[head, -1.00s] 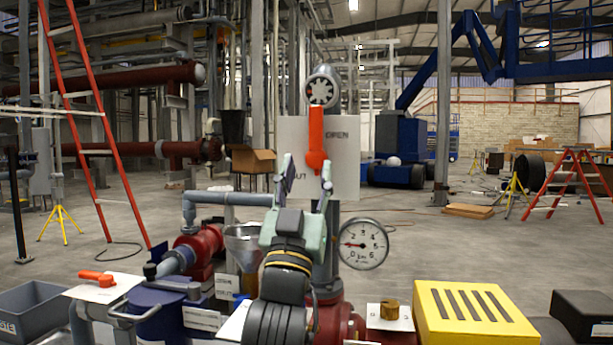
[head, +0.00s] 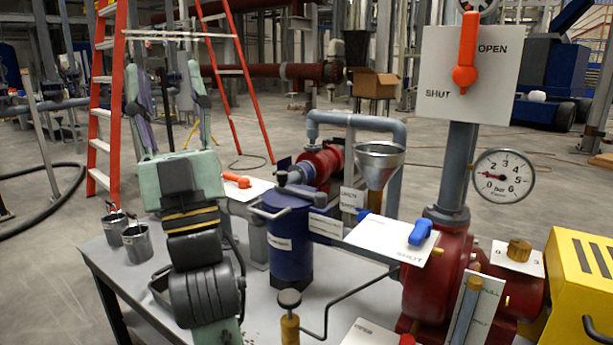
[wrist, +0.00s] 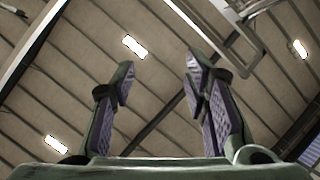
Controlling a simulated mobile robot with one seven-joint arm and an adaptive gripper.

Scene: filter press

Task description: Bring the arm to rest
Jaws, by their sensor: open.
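My gripper (head: 166,85) stands upright over the left part of the table in the head view. Its two green fingers are apart and nothing is between them. In the wrist view my gripper (wrist: 158,85) points up at the roof, open and empty.
The grey table (head: 130,262) carries a dark blue canister (head: 290,245), a steel funnel (head: 380,158), a red pump body (head: 437,272), a pressure gauge (head: 503,176), a yellow box (head: 585,265) and metal cups (head: 137,243). A red ladder (head: 106,110) stands behind my gripper.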

